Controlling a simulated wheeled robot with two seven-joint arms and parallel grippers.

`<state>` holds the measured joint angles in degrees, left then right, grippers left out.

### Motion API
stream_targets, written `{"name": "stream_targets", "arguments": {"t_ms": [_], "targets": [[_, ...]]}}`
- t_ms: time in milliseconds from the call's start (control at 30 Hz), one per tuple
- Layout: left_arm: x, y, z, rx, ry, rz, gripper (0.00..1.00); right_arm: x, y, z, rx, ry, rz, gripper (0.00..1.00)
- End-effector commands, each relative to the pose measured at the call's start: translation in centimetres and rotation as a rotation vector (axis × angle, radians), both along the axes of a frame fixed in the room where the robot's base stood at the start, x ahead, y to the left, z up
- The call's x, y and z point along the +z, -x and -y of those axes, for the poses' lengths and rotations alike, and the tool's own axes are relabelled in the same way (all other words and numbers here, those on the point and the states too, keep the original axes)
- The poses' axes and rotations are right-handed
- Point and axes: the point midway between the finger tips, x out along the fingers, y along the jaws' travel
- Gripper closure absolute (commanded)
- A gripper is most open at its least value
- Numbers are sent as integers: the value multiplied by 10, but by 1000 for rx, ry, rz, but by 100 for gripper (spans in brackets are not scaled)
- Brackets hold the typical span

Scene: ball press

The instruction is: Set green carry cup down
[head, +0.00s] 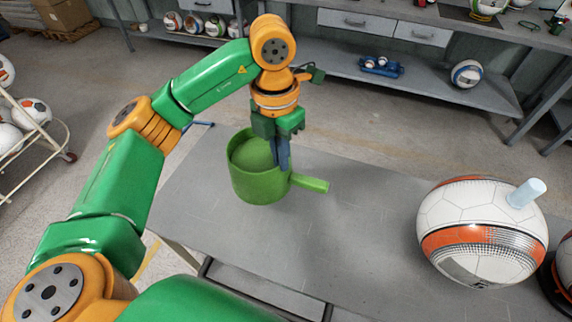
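The green carry cup (262,187) is upright at the left part of the grey table, with its stub handle (310,183) pointing right. A rounded green shape (250,154) shows inside it. My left gripper (282,154) comes down from above at the cup's right rear rim. Its fingers look close together on the rim wall, partly hidden by the cup. I cannot tell whether the cup's base touches the table or is slightly above it. My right gripper is out of view.
A white and orange ball (482,235) with a pale cylinder (526,193) on top sits at the table's right. The grey table (365,215) is clear between cup and ball. A ball rack (30,135) stands at left; a workbench (430,85) is behind.

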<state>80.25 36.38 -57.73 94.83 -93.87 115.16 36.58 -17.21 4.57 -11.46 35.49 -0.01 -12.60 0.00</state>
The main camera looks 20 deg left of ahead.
Motion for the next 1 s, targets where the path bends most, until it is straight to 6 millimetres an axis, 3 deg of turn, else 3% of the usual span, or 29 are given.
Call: {"name": "stream_targets", "arguments": {"t_ms": [33,267,433,800,900,1000], "targets": [[-16,-8,1,1,2,-11,100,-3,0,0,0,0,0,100],[-45,-37,0,2,-1,-3,100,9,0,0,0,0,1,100],[-74,-38,0,-1,-1,-4,100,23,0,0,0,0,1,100],[-84,-39,0,-1,-1,1,100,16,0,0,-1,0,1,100],[-82,-39,0,0,-1,0,69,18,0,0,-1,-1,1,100],[-82,-39,0,0,-1,0,66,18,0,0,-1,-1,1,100]]}}
